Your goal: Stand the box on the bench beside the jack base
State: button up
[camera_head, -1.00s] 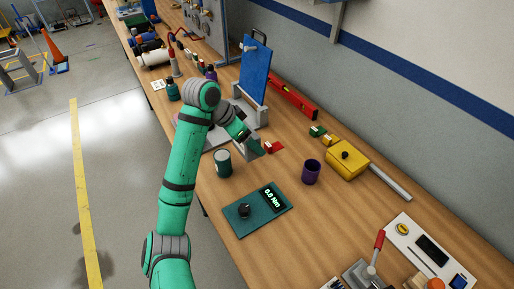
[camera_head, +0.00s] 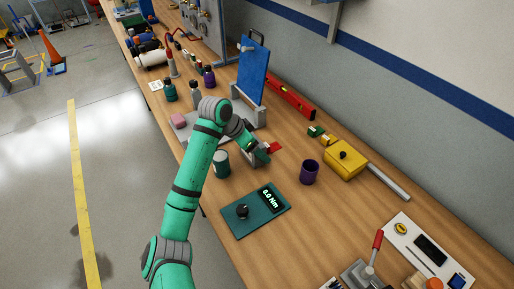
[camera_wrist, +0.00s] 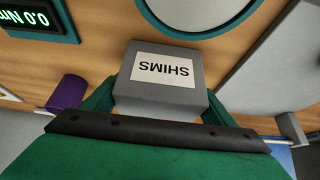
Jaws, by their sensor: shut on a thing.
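A grey box (camera_wrist: 165,82) with a white label reading SHIMS sits between the fingers in the wrist view. The label appears upside down there. My gripper (camera_head: 259,157) is shut on the box, low over the bench (camera_head: 310,225), between a green canister (camera_head: 221,163) and a purple cup (camera_head: 310,172). The box is mostly hidden by my gripper in the head view. I cannot tell whether it touches the bench. A grey base plate (camera_head: 192,133) lies behind my arm, partly hidden; I cannot tell whether this is the jack base.
A teal torque meter (camera_head: 256,211) reading 0.0 Nm lies in front. A blue panel (camera_head: 253,70) stands upright behind. A red block (camera_head: 274,148) is close to my gripper. A yellow case (camera_head: 346,160) lies to the right. Bare bench shows right of the meter.

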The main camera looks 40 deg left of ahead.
jog(key=o, duration=1.2)
jog(key=shift+s+a+f, duration=0.1)
jog(key=shift+s+a, duration=0.15)
jog(key=shift+d, duration=0.1)
jog(key=shift+s+r, duration=0.1)
jog(key=shift+r, duration=0.3)
jog(key=v, duration=1.1)
jog(key=shift+r, duration=0.2)
